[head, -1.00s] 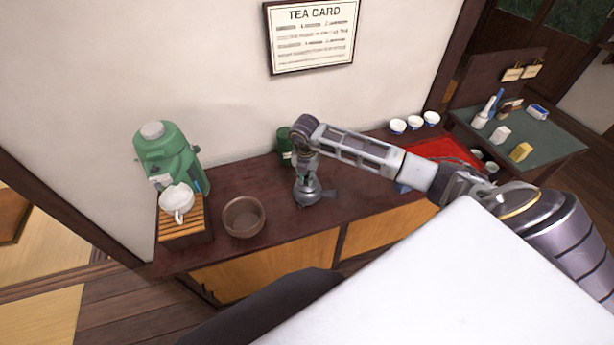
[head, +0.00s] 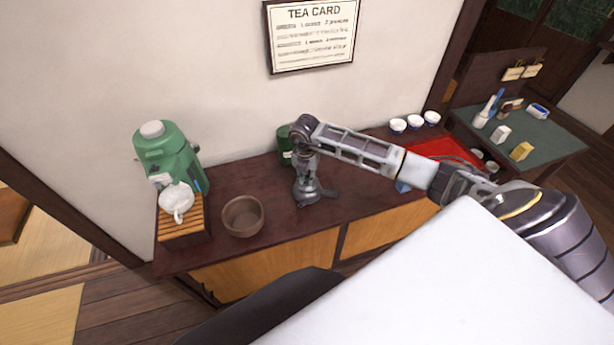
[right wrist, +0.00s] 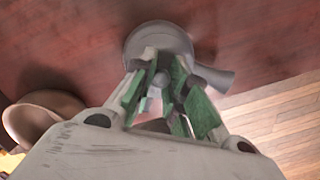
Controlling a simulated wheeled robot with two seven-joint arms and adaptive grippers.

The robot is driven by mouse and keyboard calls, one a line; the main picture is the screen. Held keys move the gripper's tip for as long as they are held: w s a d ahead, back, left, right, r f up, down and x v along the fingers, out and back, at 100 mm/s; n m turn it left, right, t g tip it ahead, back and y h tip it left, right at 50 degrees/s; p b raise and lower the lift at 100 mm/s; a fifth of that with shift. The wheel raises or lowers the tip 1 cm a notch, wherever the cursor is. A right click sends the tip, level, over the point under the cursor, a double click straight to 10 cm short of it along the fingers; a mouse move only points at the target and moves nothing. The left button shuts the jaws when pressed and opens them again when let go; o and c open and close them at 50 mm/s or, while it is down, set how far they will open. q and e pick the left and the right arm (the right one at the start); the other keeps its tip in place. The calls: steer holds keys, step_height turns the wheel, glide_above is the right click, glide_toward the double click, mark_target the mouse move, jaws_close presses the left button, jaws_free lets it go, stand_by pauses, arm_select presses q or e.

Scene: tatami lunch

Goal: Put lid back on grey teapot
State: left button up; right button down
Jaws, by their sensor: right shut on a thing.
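The grey teapot (head: 309,194) stands on the dark wooden counter, with its handle pointing right. My right gripper (head: 305,180) comes down over it from above. In the right wrist view the fingers (right wrist: 160,72) are shut on the small knob of the grey lid (right wrist: 161,79). The lid is over the round top of the teapot (right wrist: 136,42); the fingers hide much of it, and I cannot tell whether a small gap remains. My left gripper is not in view.
A brown bowl (head: 243,216) stands left of the teapot. Further left are a white pot (head: 175,197) on a slatted wooden stand (head: 181,228) and a green machine (head: 165,150). A green canister (head: 284,145) is close behind my gripper. A red tray (head: 440,148) lies right.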

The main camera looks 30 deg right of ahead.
steer(key=c, duration=1.3)
jaws_free()
steer(key=shift+o, duration=0.3)
steer(key=o, duration=0.4)
steer(key=shift+r, duration=0.15)
steer(key=shift+r+p, duration=2.15)
steer(key=shift+r, duration=1.25)
